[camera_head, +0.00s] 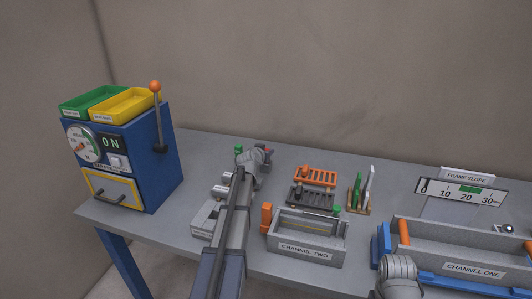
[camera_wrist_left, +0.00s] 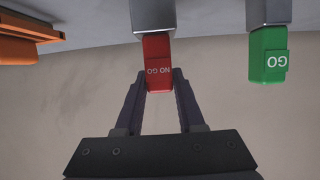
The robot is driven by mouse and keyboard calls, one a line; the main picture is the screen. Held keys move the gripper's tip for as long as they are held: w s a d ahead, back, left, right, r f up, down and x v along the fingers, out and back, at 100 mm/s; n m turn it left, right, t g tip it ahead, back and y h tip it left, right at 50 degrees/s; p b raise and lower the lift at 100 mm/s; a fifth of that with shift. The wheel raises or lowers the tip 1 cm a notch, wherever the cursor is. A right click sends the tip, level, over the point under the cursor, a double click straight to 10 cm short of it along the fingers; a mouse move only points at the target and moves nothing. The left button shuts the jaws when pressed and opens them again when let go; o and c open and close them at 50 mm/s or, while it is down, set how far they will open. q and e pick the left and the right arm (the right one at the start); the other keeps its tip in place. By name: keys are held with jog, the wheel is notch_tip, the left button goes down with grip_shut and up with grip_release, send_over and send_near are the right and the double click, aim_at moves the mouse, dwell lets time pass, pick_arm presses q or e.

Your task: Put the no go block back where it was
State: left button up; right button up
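The red NO GO block (camera_wrist_left: 158,66) is between the fingertips of my left gripper (camera_wrist_left: 158,76) in the left wrist view. The fingers appear to touch its two sides. Its far end meets a grey piece (camera_wrist_left: 153,14); I cannot tell whether it is seated there or free. The green GO block (camera_wrist_left: 268,56) is to the right, with a similar grey piece behind it. In the head view my left arm reaches over the table, its wrist hiding most of the gripper. A small red patch (camera_head: 268,150) shows beside the wrist. My right gripper's fingers are not visible.
A blue machine (camera_head: 150,160) with green and yellow trays stands at the left. The CHANNEL TWO box (camera_head: 305,254), an orange rack (camera_head: 316,177) and a dark rack (camera_head: 311,196) are right of my left arm. The CHANNEL ONE box (camera_head: 472,269) is front right. Bare table lies behind the machine's right side.

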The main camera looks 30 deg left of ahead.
pick_arm(q)
jog(key=o, duration=0.4)
jog(key=shift+r, duration=0.2)
jog(key=p+v, duration=0.5)
jog(key=v, duration=0.7)
jog(key=shift+f, duration=0.1)
